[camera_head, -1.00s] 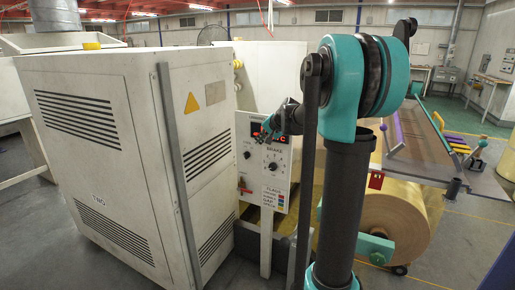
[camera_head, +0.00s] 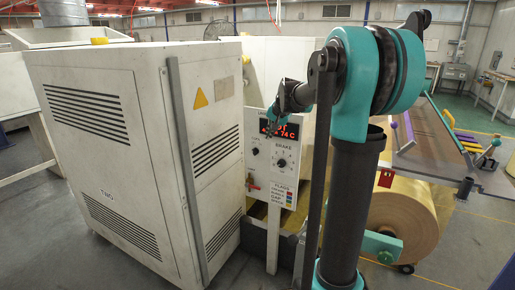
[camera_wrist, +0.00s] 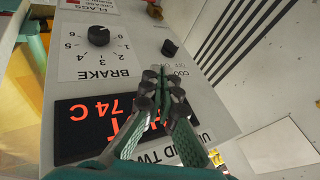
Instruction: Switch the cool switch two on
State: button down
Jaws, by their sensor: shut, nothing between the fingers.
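The control panel (camera_head: 285,178) is white and stands beside a large cabinet marked TWO. The cool switch (camera_wrist: 169,48) is a small black knob next to the COOL label in the wrist view; it also shows on the panel's left in the head view (camera_head: 255,151). My gripper (camera_wrist: 161,92) has its fingertips together and empty, in front of the panel. In the wrist view the tips appear just below the switch, partly over its label, between it and the lit red display (camera_wrist: 92,126). In the head view my gripper (camera_head: 268,122) is at the display's left side. Contact cannot be told.
The BRAKE dial (camera_wrist: 98,35) is beside the cool switch. A red-handled valve (camera_head: 252,184) is low on the panel's left. The cabinet (camera_head: 110,150) stands close on the left. A big brown roll (camera_head: 403,212) and a slanted table are to the right.

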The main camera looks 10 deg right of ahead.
jog(key=shift+d+r+g+h, duration=0.25)
jog(key=shift+g+h, duration=0.15)
jog(key=shift+h, duration=0.2)
jog(key=shift+f, duration=0.1)
send_near(259, 150)
jog(key=f, duration=0.1)
jog(key=d+f, duration=0.1)
jog(key=f, duration=0.2)
jog(key=shift+s+d+f, duration=0.25)
jog(key=shift+s+f, duration=0.1)
jog(key=shift+s, duration=0.05)
jog(key=shift+w+a+f, duration=0.85)
jog(key=shift+a+f, duration=0.15)
jog(key=shift+a, duration=0.05)
jog(key=shift+w+a+f, duration=0.3)
jog(key=shift+a, duration=0.05)
